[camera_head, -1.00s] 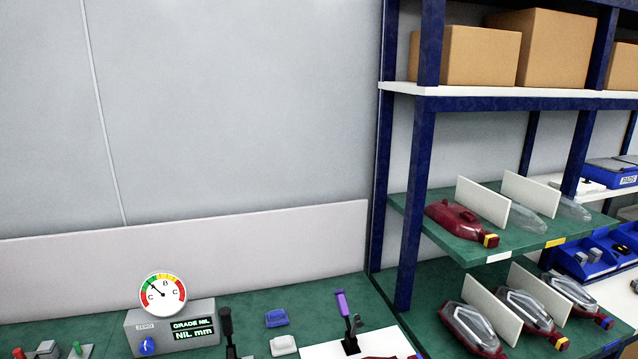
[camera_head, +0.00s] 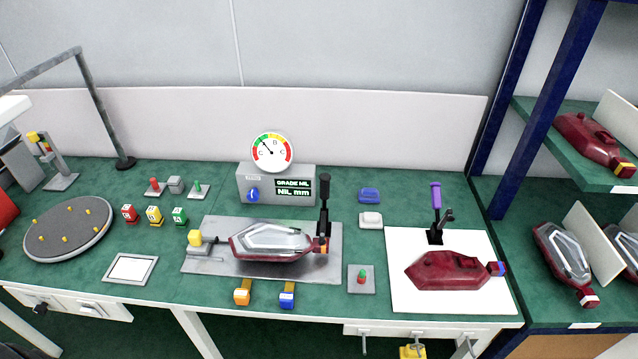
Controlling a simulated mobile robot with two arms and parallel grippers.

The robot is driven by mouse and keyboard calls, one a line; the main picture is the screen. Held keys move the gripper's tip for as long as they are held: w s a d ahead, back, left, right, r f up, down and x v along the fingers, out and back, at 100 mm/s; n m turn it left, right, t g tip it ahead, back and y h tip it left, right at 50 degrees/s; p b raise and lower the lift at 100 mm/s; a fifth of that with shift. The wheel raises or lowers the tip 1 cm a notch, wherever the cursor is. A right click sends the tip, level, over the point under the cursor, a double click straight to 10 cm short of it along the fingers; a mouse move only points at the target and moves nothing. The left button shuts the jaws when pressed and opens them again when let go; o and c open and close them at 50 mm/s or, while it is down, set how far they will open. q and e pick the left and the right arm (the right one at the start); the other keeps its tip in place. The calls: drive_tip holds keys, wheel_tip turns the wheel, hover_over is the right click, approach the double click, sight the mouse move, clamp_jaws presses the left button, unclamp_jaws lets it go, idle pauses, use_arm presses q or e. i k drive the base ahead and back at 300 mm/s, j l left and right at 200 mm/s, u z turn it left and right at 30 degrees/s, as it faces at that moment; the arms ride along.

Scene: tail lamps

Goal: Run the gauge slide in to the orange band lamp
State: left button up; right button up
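A tail lamp (camera_head: 272,241) with a dark red body and clear lens lies on a grey fixture plate (camera_head: 215,267). Its right end has a small band that looks yellow-orange, partly hidden by a black upright lever clamp (camera_head: 324,205). At the plate's left end is a small slide with a yellow block (camera_head: 195,238), apart from the lamp. Behind stands a grey gauge box (camera_head: 252,172) with a round dial (camera_head: 272,151); its display reads GRADE NIL, NIL mm. Neither of my grippers shows.
A second red lamp (camera_head: 447,271) with a blue-and-red end lies on a white sheet (camera_head: 410,298) beside a purple-handled lever (camera_head: 436,205). A round turntable (camera_head: 68,228) is left. Orange (camera_head: 242,292) and blue (camera_head: 287,295) tags sit at the front edge. Shelves stand right.

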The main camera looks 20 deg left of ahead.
sight(198, 245)
drive_tip(key=u, duration=1.5)
